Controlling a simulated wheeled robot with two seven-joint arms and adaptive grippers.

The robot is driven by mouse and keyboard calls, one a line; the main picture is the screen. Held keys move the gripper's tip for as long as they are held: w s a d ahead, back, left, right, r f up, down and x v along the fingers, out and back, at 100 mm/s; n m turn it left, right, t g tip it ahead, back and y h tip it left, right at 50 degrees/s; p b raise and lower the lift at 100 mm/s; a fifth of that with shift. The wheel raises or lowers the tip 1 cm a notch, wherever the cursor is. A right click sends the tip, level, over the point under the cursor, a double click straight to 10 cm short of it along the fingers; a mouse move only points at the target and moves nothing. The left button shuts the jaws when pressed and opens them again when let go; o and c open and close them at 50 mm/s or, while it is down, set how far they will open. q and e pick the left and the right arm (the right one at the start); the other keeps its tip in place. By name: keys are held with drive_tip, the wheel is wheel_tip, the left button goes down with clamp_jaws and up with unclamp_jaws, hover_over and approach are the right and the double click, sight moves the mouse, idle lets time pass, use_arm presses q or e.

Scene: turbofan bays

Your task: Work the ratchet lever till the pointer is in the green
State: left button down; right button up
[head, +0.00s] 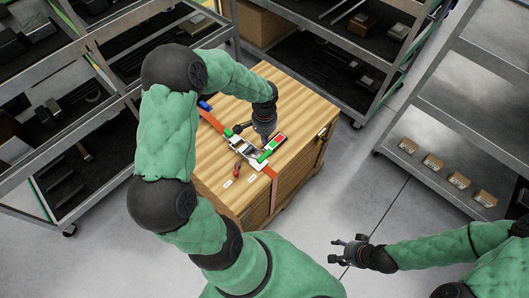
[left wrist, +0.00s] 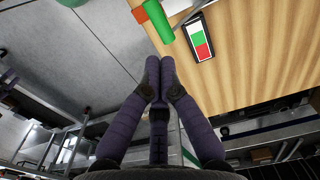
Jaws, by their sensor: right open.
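The metal ratchet (head: 242,149) sits on an orange strap (head: 213,121) across the wooden crate top (head: 295,90). Its lever has a green grip (head: 264,156), which also shows in the left wrist view (left wrist: 158,20). Beside it lies a gauge strip (head: 278,142) with green and red fields, seen in the left wrist view (left wrist: 199,38); the pointer is too small to make out. My left gripper (head: 264,139) is over the crate by the lever; in the left wrist view its fingertips (left wrist: 160,72) are together with nothing between them, apart from the grip. My right gripper (head: 345,250) is open and empty above the floor.
A small red-handled item (head: 237,171) and white labels (head: 227,184) are on the crate near the ratchet. A blue piece (head: 205,105) is at the strap's far part. Shelving racks (head: 450,120) with boxes stand around. Floor right of the crate is clear.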

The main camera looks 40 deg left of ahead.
sight(263, 155)
idle(0.3)
use_arm(q)
drive_tip(key=a+r+m+b, duration=0.1)
drive_tip(key=m+b, duration=0.2)
drive_tip(key=m, duration=0.3)
drive_tip(key=a+r+m+h+b, duration=0.1)
drive_tip(key=m+b, duration=0.3)
drive_tip(key=m, duration=0.2)
drive_tip(key=a+r+m+h+b, duration=0.1)
drive_tip(key=r+m+b, duration=0.1)
drive_tip(key=m+b, duration=0.2)
drive_tip(key=shift+s+a+m, duration=0.25)
drive_tip(key=shift+a+m, duration=0.05)
drive_tip(key=shift+m, duration=0.7)
drive_tip(key=shift+f, duration=0.1)
drive_tip(key=d+f+b, duration=0.1)
drive_tip(key=f, duration=0.3)
drive_tip(key=d+f+b, duration=0.1)
drive_tip(key=f+b, duration=0.1)
drive_tip(key=f, duration=0.3)
drive_tip(key=f+b, duration=0.2)
drive_tip(key=f, duration=0.2)
drive_tip(key=shift+s+d+f, duration=0.1)
drive_tip(key=shift+d+f, duration=0.2)
drive_tip(key=shift+d, duration=0.1)
